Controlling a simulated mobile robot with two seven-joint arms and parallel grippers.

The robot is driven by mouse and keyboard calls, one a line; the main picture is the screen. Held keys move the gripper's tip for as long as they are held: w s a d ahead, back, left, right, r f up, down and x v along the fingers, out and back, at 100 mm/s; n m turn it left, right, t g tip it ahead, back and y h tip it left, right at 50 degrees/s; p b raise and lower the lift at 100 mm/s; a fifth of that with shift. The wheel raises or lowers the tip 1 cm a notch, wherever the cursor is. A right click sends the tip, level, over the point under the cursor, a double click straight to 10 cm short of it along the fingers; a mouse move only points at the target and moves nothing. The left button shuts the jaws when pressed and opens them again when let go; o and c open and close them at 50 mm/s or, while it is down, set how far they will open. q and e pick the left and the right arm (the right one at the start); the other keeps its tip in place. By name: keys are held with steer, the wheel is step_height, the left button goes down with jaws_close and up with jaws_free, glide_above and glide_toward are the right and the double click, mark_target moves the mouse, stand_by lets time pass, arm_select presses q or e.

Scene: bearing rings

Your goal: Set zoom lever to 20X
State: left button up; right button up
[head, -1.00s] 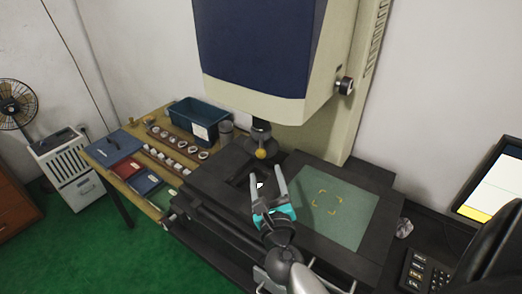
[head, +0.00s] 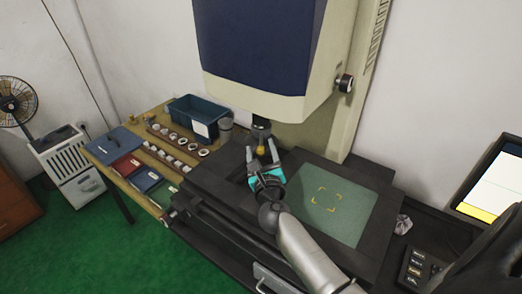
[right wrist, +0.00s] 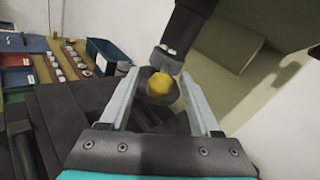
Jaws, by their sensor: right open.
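The zoom lever shows as a yellow knob (head: 261,150) on the dark lens barrel (head: 260,130) under the measuring machine's blue and cream head. In the right wrist view the yellow knob (right wrist: 160,86) lies between the two fingers, near their tips. My right gripper (head: 261,152) is open around or just short of the knob; contact cannot be told. It also shows in the right wrist view (right wrist: 163,90). No 20X marking can be read. My left gripper is not in view.
The dark stage carries a green plate (head: 350,205) with yellow corner marks to the right. A wooden table (head: 120,175) with a blue bin (head: 190,118), rings and coloured boxes stands at left. A keypad (head: 415,270) and monitor (head: 495,185) are at right.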

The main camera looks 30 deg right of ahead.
jaws_close()
stand_by(0.3)
stand_by(1.0)
